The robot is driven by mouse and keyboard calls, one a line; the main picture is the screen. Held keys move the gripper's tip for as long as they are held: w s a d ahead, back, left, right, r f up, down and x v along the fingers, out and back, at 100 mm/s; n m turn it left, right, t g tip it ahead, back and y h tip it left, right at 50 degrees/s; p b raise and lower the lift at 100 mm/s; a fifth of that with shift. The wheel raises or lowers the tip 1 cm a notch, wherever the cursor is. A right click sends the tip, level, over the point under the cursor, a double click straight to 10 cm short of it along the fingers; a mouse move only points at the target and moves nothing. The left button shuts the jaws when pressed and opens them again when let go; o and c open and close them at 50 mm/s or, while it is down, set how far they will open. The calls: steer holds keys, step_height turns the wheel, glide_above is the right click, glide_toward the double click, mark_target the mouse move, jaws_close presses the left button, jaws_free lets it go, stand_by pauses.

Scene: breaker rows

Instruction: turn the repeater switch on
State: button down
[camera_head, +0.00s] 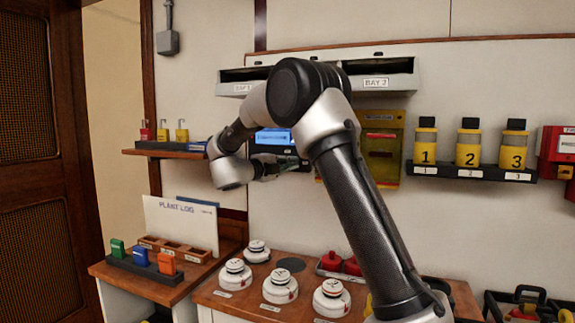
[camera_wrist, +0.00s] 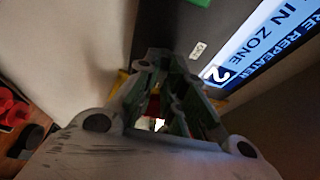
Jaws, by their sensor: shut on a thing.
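The repeater panel (camera_head: 273,137) is a dark box on the back wall with a lit blue screen. In the wrist view its screen (camera_wrist: 262,50) is close at the upper right and shows part of the words "repeater" and "in zone" and a 2. My gripper (camera_head: 277,166) is at the lower part of the panel, partly hidden by my arm. In the wrist view my gripper (camera_wrist: 166,63) has its fingers close together against the dark panel face. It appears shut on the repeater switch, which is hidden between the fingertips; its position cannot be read.
A shelf (camera_head: 165,153) with several padlocks is left of the panel. A yellow case (camera_head: 383,150) hangs to the right. The bay unit (camera_head: 318,77) is above.

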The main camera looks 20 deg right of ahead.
steer(key=shift+d+r+m, duration=0.15)
steer(key=shift+d+m, duration=0.1)
steer(key=shift+m, duration=0.05)
steer(key=c, duration=1.5)
jaws_free()
steer(key=shift+c, duration=0.2)
steer(key=shift+d, duration=0.2)
steer(key=shift+a, duration=0.2)
steer(key=v, duration=1.2)
